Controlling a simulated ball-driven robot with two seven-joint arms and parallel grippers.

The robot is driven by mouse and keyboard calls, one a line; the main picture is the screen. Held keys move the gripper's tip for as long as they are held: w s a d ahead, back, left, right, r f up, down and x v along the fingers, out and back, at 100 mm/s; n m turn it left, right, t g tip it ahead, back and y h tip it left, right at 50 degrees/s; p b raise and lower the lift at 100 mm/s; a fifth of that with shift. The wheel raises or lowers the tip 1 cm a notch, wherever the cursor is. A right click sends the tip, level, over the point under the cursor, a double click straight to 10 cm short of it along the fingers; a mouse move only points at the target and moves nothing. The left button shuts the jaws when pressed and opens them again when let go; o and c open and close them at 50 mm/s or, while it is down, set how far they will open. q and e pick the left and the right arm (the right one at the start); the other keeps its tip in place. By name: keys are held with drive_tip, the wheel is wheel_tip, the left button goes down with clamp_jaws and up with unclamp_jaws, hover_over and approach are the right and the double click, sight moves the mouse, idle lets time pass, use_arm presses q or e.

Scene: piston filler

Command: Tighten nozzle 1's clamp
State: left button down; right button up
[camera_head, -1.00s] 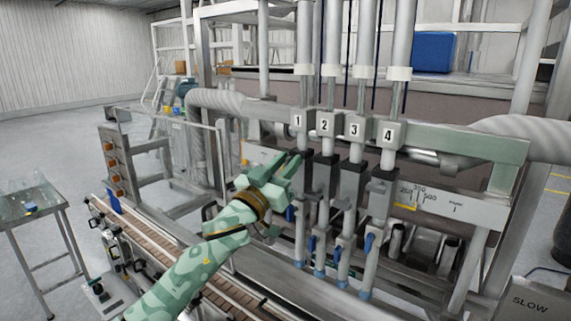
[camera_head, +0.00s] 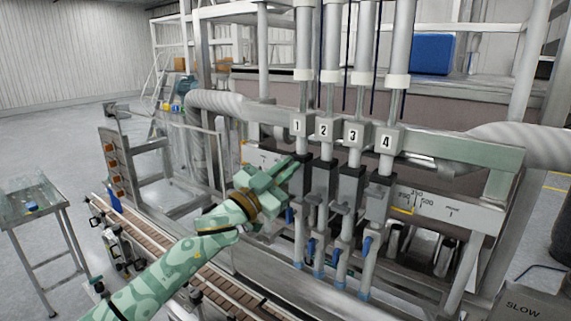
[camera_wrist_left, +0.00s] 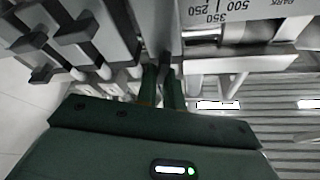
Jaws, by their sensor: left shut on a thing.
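Nozzle 1 (camera_head: 299,235) is the leftmost of the numbered nozzles, hanging below the block marked 1 (camera_head: 297,125). Its clamp is at the dark block just under that number and is mostly hidden by my left gripper (camera_head: 293,170). In the left wrist view, the two dark green fingers (camera_wrist_left: 163,82) are close together against the grey nozzle parts. My right gripper is not in view.
Nozzles 2, 3 and 4 (camera_head: 371,240) hang close on the right, with blue valve handles. A conveyor (camera_head: 165,255) runs below my left arm. A scale plate (camera_head: 440,205) is at the right. A small table (camera_head: 30,205) stands far left.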

use_arm(q)
drive_tip(key=shift+s+d+f+m+g+y+p, duration=0.1)
drive_tip(key=shift+m+g+p, duration=1)
drive_tip(key=shift+m, duration=1.45)
drive_tip(key=shift+f+m+g+y+p, duration=0.1)
drive_tip(key=shift+m+g+p, duration=0.9)
drive_tip(key=shift+m, duration=1.6)
drive_tip(key=shift+s+d+f+m+g+y+p, duration=0.1)
drive_tip(key=shift+m+g+p, duration=0.6)
drive_tip(key=shift+m+p, duration=1.3)
drive_tip(key=shift+f+m+b, duration=0.1)
drive_tip(key=shift+m+b, duration=0.35)
drive_tip(key=shift+m, duration=0.2)
drive_tip(key=c, duration=1.5)
unclamp_jaws()
drive_tip(key=shift+a, duration=0.1)
drive_tip(key=b+v, duration=0.4)
drive_tip(key=v, duration=1.2)
drive_tip(key=shift+a, duration=0.15)
